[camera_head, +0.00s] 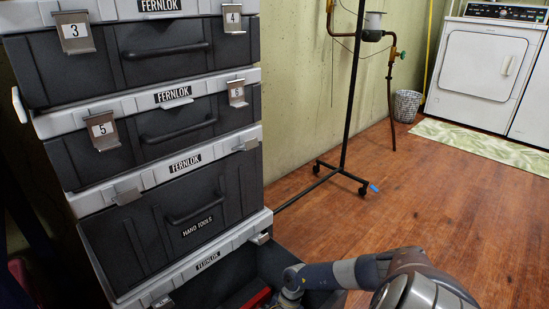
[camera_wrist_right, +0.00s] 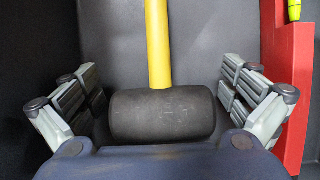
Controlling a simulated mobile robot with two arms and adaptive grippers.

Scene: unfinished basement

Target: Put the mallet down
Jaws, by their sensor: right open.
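The mallet has a black head (camera_wrist_right: 162,114) and a yellow handle (camera_wrist_right: 157,45) that runs up out of the right wrist view. My right gripper (camera_wrist_right: 160,78) is open, with one finger on each side of the head and a gap to each. The mallet lies over a dark grey surface; I cannot tell exactly how it touches it. In the head view my right arm reaches down into the open dark bin (camera_head: 262,268) at the bottom of the toolbox stack, and the mallet is not visible there. My left gripper is not in view.
A red piece (camera_wrist_right: 290,80) stands right of the gripper, with a yellow-green item (camera_wrist_right: 294,10) by it. Stacked toolboxes (camera_head: 150,140) rise above the bin at the left. A wheeled stand (camera_head: 345,172) is behind. The wooden floor (camera_head: 440,215) at right is open.

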